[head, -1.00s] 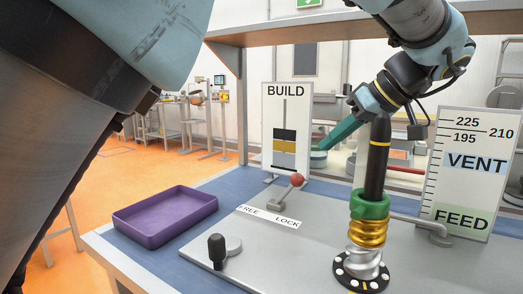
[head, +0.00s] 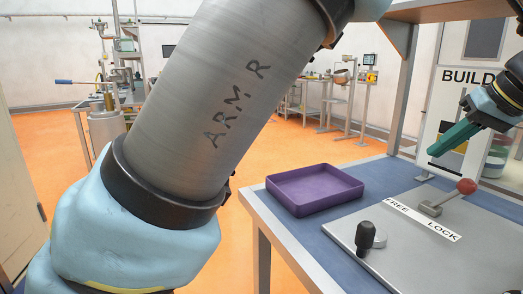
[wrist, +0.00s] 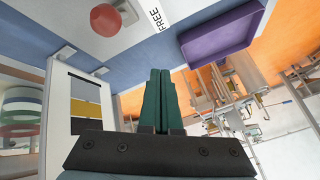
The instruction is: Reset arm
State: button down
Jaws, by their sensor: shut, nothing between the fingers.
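My gripper (head: 451,142) shows at the right edge of the head view, its green fingers pressed together and empty. It hangs in the air in front of the BUILD board (head: 455,110), above and to the left of the red-knobbed lever (head: 449,196). In the wrist view the shut fingers (wrist: 160,80) point up the picture, with nothing between them. The BUILD board (wrist: 80,105) is close on their left there. The larger upper part of my arm crosses the left half of the head view.
An empty purple tray (head: 313,207) stands on the blue bench top. A grey plate (head: 440,250) carries a black-knobbed lever (head: 368,237) and a FREE/LOCK label (head: 424,217). An upright post (head: 406,85) of the bench frame stands behind. Orange floor is open beyond the bench.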

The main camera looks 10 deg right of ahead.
jog(key=w+a+f+g, duration=0.1)
jog(key=w+a+f, duration=0.1)
jog(key=w+a, duration=0.3)
jog(key=w+a+f+g+p, duration=0.1)
jog(key=w+a+f+g, duration=0.1)
jog(key=w+a, duration=0.4)
jog(key=w+a+f+g+p, duration=0.1)
jog(key=w+a+f, duration=0.2)
jog(key=a, duration=1)
jog(key=shift+w+a+f+g, duration=0.1)
jog(key=shift+w+f+g, duration=0.1)
jog(key=shift+w, duration=0.7)
jog(key=shift+w+f+g, duration=0.15)
jog(key=shift+w+g, duration=0.05)
jog(key=shift+w, duration=0.65)
jog(key=s+a+f+n+h+p, duration=0.1)
jog(key=s+a+f, duration=0.1)
jog(key=a, duration=1.1)
jog(key=s+a+f+n+p, duration=0.1)
jog(key=s+a+f+p, duration=0.1)
jog(key=a, duration=1)
jog(key=shift+s+a+f+g+h, duration=0.35)
jog(key=shift+s+f+g+h, duration=0.05)
jog(key=shift+s+f, duration=0.15)
